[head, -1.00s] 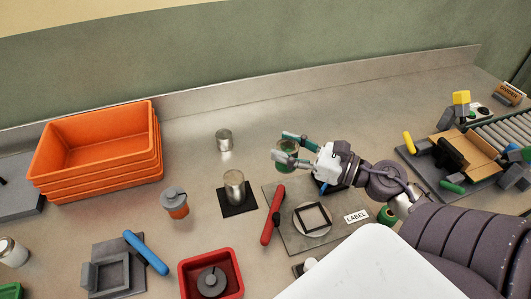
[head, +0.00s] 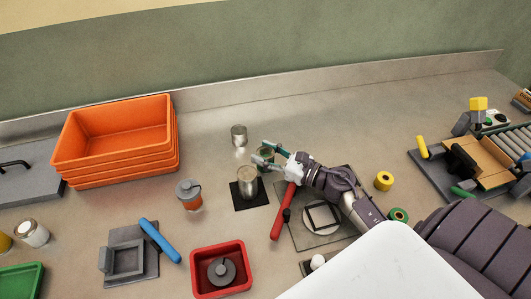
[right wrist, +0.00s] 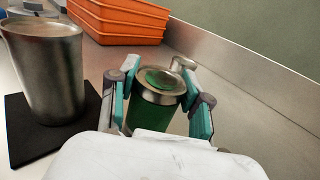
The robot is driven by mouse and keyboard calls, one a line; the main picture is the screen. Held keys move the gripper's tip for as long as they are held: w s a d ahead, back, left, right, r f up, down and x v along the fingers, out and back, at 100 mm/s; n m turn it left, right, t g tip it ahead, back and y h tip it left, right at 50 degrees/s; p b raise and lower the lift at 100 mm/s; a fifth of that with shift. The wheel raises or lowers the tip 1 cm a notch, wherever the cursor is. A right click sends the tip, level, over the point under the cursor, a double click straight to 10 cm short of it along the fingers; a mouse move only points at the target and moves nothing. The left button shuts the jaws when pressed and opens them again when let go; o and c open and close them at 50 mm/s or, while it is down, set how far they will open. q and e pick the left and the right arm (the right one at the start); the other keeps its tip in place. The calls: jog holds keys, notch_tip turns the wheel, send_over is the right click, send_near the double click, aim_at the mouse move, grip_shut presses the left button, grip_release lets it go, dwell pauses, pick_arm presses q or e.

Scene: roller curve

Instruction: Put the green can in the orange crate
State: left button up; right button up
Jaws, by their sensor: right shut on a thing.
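The green can (right wrist: 157,105) has a metal rim and stands between the two teal-padded fingers of my right gripper (right wrist: 161,103) in the right wrist view. The gripper is shut on it. In the head view the can (head: 266,154) is partly hidden by the fingers of my right gripper (head: 261,152), near the middle of the bench. How high it is held is hard to tell. The orange crate (head: 118,148) is the top of a stack at the back left, clearly apart from the gripper. The stack (right wrist: 122,22) also shows at the top of the right wrist view. My left gripper is out of view.
A metal cup (head: 247,184) on a black mat and a silver can (head: 239,135) stand close to my right gripper. A grey-lidded orange jar (head: 189,195) stands between the cup and the crate stack. A red bin (head: 243,284) is at the front.

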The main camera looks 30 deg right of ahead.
jog(key=shift+f, duration=0.15)
jog(key=o, duration=1)
